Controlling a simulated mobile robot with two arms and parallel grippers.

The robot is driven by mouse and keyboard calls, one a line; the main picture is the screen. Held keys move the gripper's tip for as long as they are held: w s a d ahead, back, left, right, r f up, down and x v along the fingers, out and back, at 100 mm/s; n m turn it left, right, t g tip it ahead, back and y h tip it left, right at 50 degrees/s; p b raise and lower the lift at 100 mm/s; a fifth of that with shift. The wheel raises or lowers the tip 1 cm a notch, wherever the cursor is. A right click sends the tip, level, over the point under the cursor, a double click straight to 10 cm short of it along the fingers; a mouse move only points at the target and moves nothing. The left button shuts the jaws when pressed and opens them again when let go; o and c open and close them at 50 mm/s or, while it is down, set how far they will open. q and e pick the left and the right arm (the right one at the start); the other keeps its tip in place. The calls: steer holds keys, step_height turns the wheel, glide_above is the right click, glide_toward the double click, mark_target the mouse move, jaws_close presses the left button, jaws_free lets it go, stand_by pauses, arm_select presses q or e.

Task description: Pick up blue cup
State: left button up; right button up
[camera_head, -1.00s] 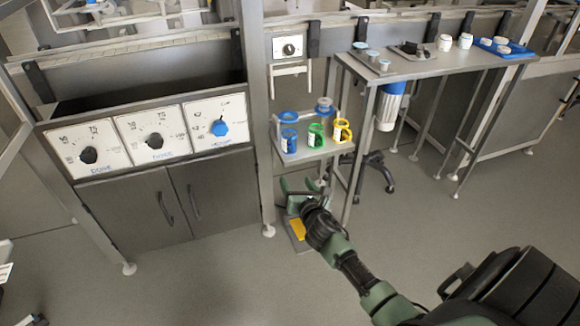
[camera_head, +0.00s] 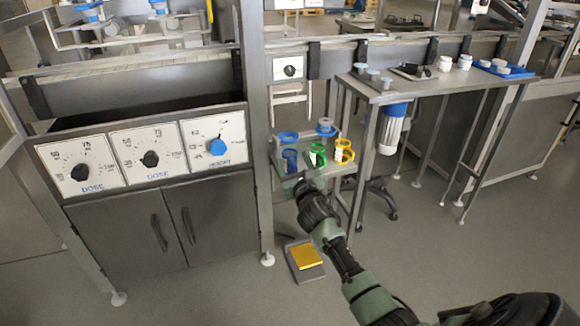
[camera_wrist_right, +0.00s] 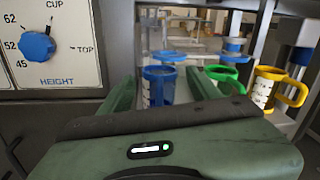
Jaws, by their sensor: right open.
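A blue cup (camera_head: 290,160) stands upright at the left of a row on the small shelf, with a green cup (camera_head: 318,155) and a yellow cup (camera_head: 344,152) to its right. My right gripper (camera_head: 301,183) is at the shelf's front edge, just below the blue cup in the head view. In the right wrist view its open fingers (camera_wrist_right: 162,92) point at the blue cup (camera_wrist_right: 159,84), which shows between them. I cannot tell whether the cup is within the fingers' reach. The cup's lower part is hidden by the gripper body. My left gripper is not in view.
Two blue ring-like items (camera_head: 326,126) sit on the upper rack behind the cups. A metal post (camera_head: 256,150) and the dial panel (camera_head: 150,158) stand to the left. A steel table (camera_head: 430,82) is at the right. A yellow pedal (camera_head: 306,256) lies on the floor.

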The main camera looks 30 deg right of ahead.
jaws_close()
stand_by(1.4)
